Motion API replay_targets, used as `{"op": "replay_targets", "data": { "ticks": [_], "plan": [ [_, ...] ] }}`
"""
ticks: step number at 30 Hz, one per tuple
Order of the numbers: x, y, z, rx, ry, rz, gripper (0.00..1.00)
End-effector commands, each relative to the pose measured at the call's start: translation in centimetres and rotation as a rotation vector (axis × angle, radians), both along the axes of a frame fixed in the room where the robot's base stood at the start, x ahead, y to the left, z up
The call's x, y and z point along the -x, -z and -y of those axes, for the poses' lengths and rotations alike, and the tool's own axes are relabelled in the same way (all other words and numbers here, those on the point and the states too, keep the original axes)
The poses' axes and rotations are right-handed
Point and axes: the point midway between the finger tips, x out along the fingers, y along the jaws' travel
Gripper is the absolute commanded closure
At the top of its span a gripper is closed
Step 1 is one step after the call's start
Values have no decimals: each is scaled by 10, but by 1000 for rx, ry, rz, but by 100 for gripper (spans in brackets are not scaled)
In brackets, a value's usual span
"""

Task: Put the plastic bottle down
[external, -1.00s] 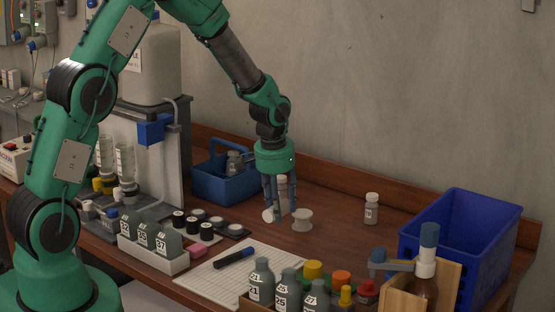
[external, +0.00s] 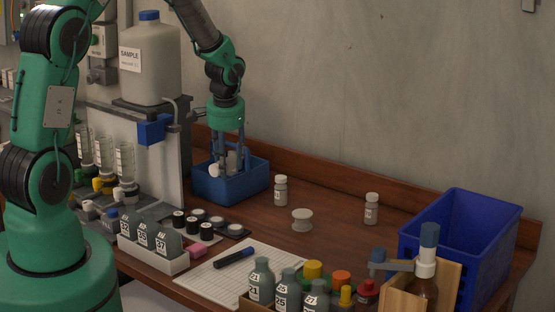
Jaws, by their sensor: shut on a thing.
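My gripper (external: 226,170) points down over the blue caddy (external: 229,189), with its fingertips at about the level of the caddy's rim or just inside it. It is shut on the plastic bottle (external: 214,170), of which mainly a pale round end shows beside the fingers. The fingers and the caddy hide the rest of the bottle, and I cannot tell whether it touches the caddy floor. Pale small bottles show behind the fingers in the caddy, partly hidden.
A white-capped bottle (external: 281,191), a white spool-like piece (external: 302,220) and another bottle (external: 371,209) stand on the bench. A large blue crate (external: 466,243) is at the right. A grey panel (external: 152,165) and blue block (external: 153,131) stand close left of the caddy.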

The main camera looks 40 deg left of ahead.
Motion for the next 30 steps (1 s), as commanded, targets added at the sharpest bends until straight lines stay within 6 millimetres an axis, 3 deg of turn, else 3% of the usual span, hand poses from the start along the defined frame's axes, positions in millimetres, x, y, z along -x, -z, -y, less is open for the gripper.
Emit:
{"op": "replay_targets", "data": {
  "ticks": [17,30],
  "plan": [
    [-6,-1,-9,-1,0,1,73],
    [-55,0,-69,-1,-3,0,73]
  ]
}}
